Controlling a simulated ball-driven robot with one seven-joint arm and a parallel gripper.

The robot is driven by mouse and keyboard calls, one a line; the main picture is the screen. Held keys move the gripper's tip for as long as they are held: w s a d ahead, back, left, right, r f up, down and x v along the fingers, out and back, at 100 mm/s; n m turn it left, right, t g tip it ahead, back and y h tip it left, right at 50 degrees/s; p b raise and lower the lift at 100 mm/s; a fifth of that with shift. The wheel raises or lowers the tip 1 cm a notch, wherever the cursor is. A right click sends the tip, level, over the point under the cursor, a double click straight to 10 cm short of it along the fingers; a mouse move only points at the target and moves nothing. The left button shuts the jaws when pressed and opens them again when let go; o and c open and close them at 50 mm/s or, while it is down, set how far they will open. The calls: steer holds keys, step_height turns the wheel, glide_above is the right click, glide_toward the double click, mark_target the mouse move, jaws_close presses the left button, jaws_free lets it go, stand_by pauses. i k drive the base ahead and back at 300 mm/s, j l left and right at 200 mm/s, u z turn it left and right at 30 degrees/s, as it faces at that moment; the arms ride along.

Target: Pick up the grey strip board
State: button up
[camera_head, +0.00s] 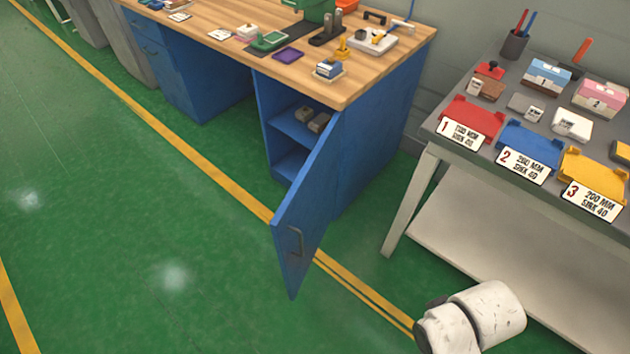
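I cannot make out for sure which thing is the grey strip board. A small grey item (527,106) lies on the grey table at the right, behind the red and blue trays. It is too small to identify. Two dark grey blocks (312,119) sit on a shelf inside the blue cabinet. My gripper is not in view; only a white, scuffed part of my arm shows at the bottom right, in front of the grey table.
The blue cabinet door (300,225) stands open into the floor space. The wooden bench top (385,75) holds several small items. Red (470,112), blue (528,138) and yellow (590,168) trays line the grey table (440,125). The green floor (130,240) at left is clear.

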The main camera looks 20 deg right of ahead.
mark_target(317, 125)
steer(key=i+j+u, duration=1.1)
steer(key=i+j, duration=0.1)
steer(key=i, duration=0.5)
steer(key=i+z, duration=0.1)
steer(key=i, duration=0.5)
steer(key=i+z, duration=0.3)
steer(key=z, duration=0.15)
steer(key=i+j+z, duration=0.1)
steer(key=i+z, duration=0.15)
steer(key=z, duration=0.15)
steer(key=i+j+z, duration=0.2)
steer(key=z, duration=0.25)
steer(key=i+j+z, duration=0.25)
steer(key=z, duration=0.2)
steer(key=i+z, duration=0.25)
steer(key=z, duration=0.25)
steer(key=i+j+z, duration=0.15)
steer(key=z, duration=0.35)
steer(key=i+j+z, duration=0.2)
steer(key=z, duration=0.3)
steer(key=i+j+z, duration=0.15)
steer(key=j+z, duration=0.15)
steer(key=z, duration=0.2)
steer(key=i+j+z, duration=0.15)
steer(key=i, duration=0.25)
steer(key=i+j+z, duration=0.15)
steer(key=i, duration=0.25)
